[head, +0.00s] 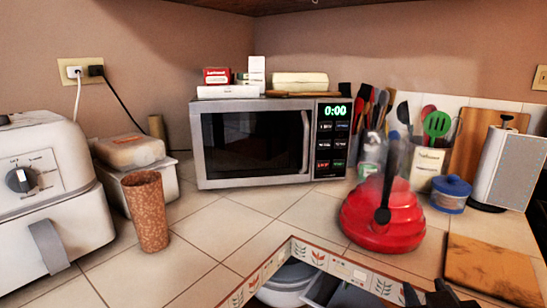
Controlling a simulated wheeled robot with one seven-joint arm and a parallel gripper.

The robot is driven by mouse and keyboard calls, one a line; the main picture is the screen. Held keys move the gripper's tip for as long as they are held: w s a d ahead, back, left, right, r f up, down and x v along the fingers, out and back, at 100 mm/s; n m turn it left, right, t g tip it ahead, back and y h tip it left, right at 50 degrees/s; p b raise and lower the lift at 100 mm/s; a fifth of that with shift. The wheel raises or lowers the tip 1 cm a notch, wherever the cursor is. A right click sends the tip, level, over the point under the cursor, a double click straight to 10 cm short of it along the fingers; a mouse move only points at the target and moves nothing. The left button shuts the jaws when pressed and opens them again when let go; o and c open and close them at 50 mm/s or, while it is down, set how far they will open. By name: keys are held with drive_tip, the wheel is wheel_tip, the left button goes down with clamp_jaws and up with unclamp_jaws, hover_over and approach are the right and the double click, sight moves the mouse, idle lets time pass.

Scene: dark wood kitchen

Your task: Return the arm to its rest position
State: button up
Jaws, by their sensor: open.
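My gripper (428,296) shows only as two dark fingertips at the bottom edge of the head view, right of centre. The tips are apart, with nothing visible between them. The rest of my gripper and my arm are outside the picture. The fingertips appear beside the right side of a box-like opening with a patterned rim (268,268) and below the red kettle (383,222) in the picture. I cannot tell their height or exact distance from either.
A brown cutting board (492,268) lies at the right. The microwave (268,143) stands at the back, with a brown tumbler (150,212) and an air fryer (45,190) at the left. A utensil crock (427,168) stands back right. Tiles left of the opening are clear.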

drive_tip(key=s+f+n+y, duration=0.15)
drive_tip(key=s+f, duration=0.35)
drive_tip(key=s, duration=0.5)
drive_tip(key=s+f+n+y, duration=0.1)
drive_tip(key=s+f+y, duration=0.25)
drive_tip(key=s, duration=0.55)
drive_tip(key=s+a+r+m, duration=0.1)
drive_tip(key=s, duration=0.7)
drive_tip(key=s+a+r+m+h, duration=0.1)
drive_tip(key=s+r, duration=0.1)
drive_tip(key=s, duration=0.6)
drive_tip(key=shift+s+a+r+m+t, duration=0.2)
drive_tip(key=shift+s+r+m+t, duration=0.05)
drive_tip(key=shift+s+m+t, duration=0.1)
